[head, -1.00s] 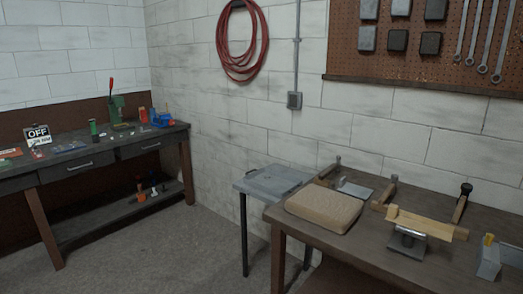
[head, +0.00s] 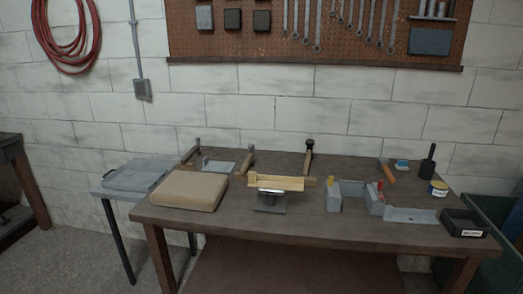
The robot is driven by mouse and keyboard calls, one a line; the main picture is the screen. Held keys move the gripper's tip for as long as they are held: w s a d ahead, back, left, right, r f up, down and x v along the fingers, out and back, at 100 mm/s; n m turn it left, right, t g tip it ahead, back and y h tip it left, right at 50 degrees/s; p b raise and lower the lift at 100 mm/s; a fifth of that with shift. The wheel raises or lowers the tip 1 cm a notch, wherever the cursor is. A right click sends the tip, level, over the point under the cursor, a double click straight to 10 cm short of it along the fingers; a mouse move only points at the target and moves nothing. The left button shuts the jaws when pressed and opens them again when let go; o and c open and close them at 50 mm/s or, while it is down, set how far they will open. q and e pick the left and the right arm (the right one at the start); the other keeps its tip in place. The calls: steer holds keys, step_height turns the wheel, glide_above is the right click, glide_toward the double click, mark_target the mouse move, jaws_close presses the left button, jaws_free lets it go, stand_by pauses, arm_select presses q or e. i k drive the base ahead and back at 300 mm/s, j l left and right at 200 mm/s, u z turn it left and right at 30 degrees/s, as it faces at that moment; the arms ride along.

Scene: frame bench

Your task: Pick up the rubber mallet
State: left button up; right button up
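What looks like the rubber mallet, with a black head and a wooden handle (head: 307,162), lies toward the back middle of the workbench (head: 240,227). Its head is at the far end, close to the wall, and the near end of the handle is partly hidden behind a light wooden piece (head: 275,182) on a metal stand (head: 270,203). Two other hammer-like tools with grey heads lie further left, a left one (head: 190,154) and a right one (head: 246,163). Neither of my grippers is in view.
A tan pad (head: 189,190) covers the bench's left front. Grey blocks (head: 334,199) stand right of the stand. A small grey-topped table (head: 137,176) adjoins the left.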

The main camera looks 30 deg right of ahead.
mark_target(309, 156)
steer(key=z, duration=1.25)
